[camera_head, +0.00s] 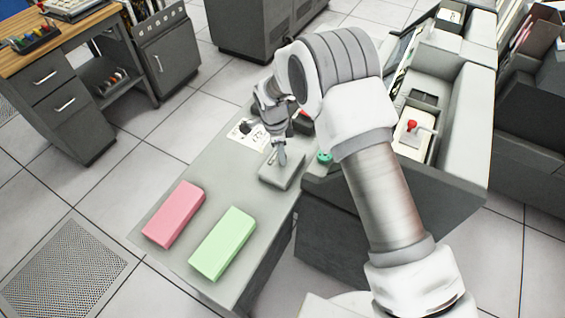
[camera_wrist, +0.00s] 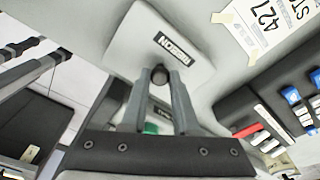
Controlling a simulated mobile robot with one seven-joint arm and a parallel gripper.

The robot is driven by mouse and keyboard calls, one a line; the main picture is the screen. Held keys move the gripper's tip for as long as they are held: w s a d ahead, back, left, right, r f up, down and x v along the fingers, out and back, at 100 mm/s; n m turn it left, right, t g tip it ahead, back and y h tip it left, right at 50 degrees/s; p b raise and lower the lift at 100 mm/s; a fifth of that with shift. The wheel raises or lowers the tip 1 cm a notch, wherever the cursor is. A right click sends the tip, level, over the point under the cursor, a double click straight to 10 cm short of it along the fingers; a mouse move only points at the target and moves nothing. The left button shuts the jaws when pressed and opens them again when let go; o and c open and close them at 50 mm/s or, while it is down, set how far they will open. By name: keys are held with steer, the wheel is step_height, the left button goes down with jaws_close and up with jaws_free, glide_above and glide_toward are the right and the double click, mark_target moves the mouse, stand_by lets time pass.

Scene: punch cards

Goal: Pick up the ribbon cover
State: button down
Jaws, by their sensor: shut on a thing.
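The ribbon cover (camera_head: 278,174) is a small flat grey plate at the inner end of the grey desk in the head view. In the wrist view the cover (camera_wrist: 185,28) carries a dark label reading "RIBBON" and a dark round knob (camera_wrist: 160,74). My gripper (camera_wrist: 160,82) is shut on this knob, one finger on each side. In the head view my gripper (camera_head: 281,156) stands above the cover, pointing down. I cannot tell whether the cover rests on the surface or is slightly raised.
A pink block (camera_head: 174,214) and a light green block (camera_head: 222,243) lie on the desk's near end. A taped paper sign (camera_head: 243,137) lies beyond the cover. A green knob (camera_head: 324,157) and the grey machine (camera_head: 462,130) are to the right. Desk space left of the cover is clear.

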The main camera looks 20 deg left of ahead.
steer(key=shift+r, duration=0.15)
stand_by(0.5)
step_height(320, 180, up, 13)
steer(key=p, duration=0.1)
steer(key=shift+p, duration=0.4)
steer(key=shift+s, duration=0.1)
stand_by(0.4)
